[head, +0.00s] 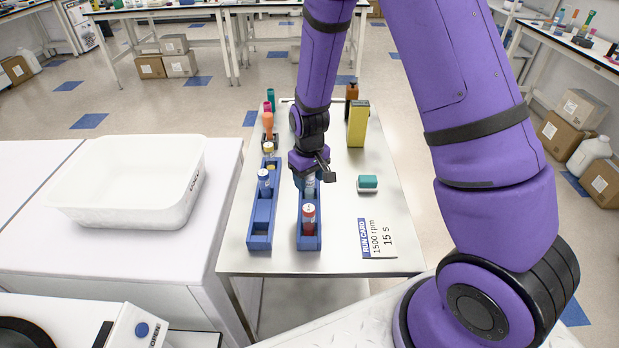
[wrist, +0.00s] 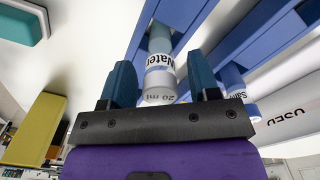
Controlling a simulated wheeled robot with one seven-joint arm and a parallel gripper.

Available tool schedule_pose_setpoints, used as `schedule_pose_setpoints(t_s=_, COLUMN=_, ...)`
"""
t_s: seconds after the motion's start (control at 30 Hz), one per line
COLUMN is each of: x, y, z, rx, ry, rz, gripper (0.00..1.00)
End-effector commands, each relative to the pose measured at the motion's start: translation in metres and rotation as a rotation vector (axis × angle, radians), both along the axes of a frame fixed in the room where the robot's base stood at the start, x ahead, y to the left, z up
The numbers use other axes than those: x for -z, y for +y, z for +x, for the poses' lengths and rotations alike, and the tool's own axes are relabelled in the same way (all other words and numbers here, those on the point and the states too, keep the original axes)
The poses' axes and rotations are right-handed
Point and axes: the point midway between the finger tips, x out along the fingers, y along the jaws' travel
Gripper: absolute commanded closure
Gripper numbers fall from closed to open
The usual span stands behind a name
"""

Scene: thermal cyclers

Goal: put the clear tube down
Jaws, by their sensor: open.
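The clear tube, labelled Water 20 ml, stands in the right blue rack (head: 309,243) in the head view, where my gripper (head: 309,178) partly hides it. In the wrist view the clear tube (wrist: 160,65) is between the two teal fingers of my gripper (wrist: 162,84), with its lower part in the blue rack. The fingers are open, with a gap showing on each side of the tube. A red-and-white tube (head: 308,216) stands in the front of the same rack.
The left blue rack (head: 260,240) holds white-labelled tubes (head: 264,181). A white tub (head: 130,205) sits on the left counter. The table's right side has clear room.

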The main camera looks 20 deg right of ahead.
Motion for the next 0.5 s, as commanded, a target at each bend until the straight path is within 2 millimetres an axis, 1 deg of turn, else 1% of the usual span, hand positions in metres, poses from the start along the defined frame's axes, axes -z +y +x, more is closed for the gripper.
schedule_pose_setpoints(t_s=0.17, x=-0.019, y=0.001, z=0.001, rx=0.000, ry=-0.004, rz=0.001, gripper=0.44)
schedule_pose_setpoints(t_s=0.5, x=-0.082, y=0.001, z=0.001, rx=-0.001, ry=-0.005, rz=0.001, gripper=0.44)
